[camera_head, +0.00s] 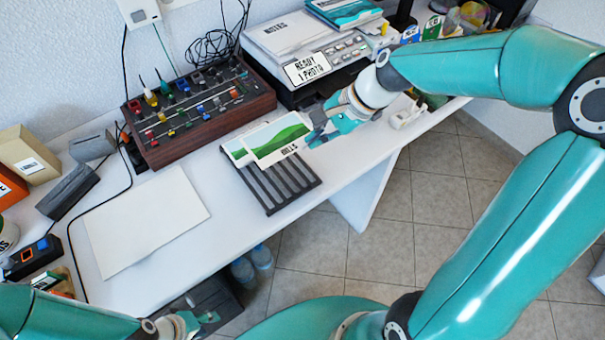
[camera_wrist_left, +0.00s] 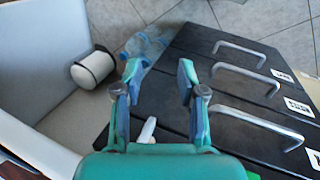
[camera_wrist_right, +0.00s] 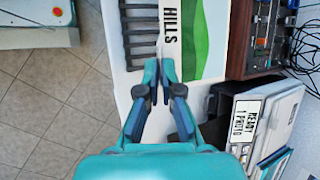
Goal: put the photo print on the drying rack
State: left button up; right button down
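The photo print (camera_head: 280,140) shows green hills and a white border lettered HILLS. It is over the far part of the dark slatted drying rack (camera_head: 283,190) on the table; whether it touches the slats I cannot tell. My right gripper (camera_head: 318,134) is at the print's right edge. In the right wrist view its fingers (camera_wrist_right: 158,66) are shut on the border of the print (camera_wrist_right: 203,35), with rack slats (camera_wrist_right: 139,32) beside it. My left gripper (camera_wrist_left: 158,78) is open and empty, low at the table's front edge, above a dark drawer unit (camera_wrist_left: 225,75).
Another green-and-white piece (camera_head: 237,150) shows left of the print. A mixer console (camera_head: 195,105) stands behind the rack, and a printer (camera_head: 310,68) marked READY 1 PHOTO behind to the right. A blank white sheet (camera_head: 145,222) lies to the left.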

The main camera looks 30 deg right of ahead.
jog(key=b, duration=0.2)
send_over(305, 185)
jog(key=s+d, duration=0.1)
jog(key=d, duration=0.1)
jog(key=f, duration=1.1)
jog(key=shift+s+a+f, duration=0.2)
jog(key=shift+f, duration=0.2)
notch_tip(305, 185, down, 4)
jog(key=shift+f+b, duration=0.15)
jog(key=shift+b, duration=0.7)
jog(key=c, duration=1.3)
grip_release()
jog(key=p+v, duration=0.2)
jog(key=v, duration=1)
jog(key=shift+d, duration=0.1)
